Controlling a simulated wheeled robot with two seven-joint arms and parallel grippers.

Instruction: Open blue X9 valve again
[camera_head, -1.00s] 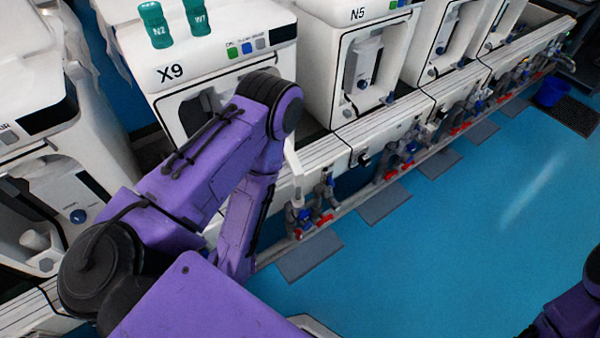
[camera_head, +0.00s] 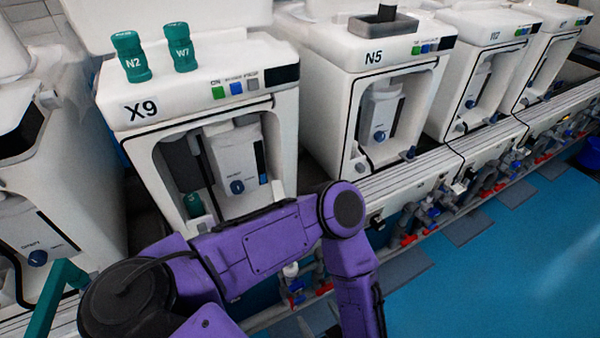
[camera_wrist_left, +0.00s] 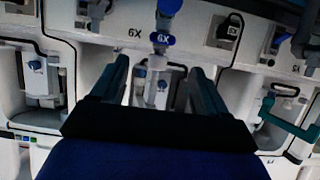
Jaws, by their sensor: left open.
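The X9 machine (camera_head: 215,115) stands at the left of the head view, its label on the front top edge. Below it, blue and red valve parts (camera_head: 296,286) show partly behind my purple left arm. The left wrist view is upside down. There a blue valve handle (camera_wrist_left: 161,39) sits between two X9 labels, with another blue part (camera_wrist_left: 168,8) beyond it. My left gripper (camera_wrist_left: 160,68) is open, its two fingers pointing toward the blue handle, apart from it. The head view does not show the left gripper's fingers. My right gripper is not in view.
The N5 machine (camera_head: 385,85) and others stand in a row to the right, with more valves below. Two green bottles (camera_head: 130,58) stand on X9. A teal bar (camera_head: 52,300) is at the lower left. The blue floor (camera_head: 500,270) is open at right.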

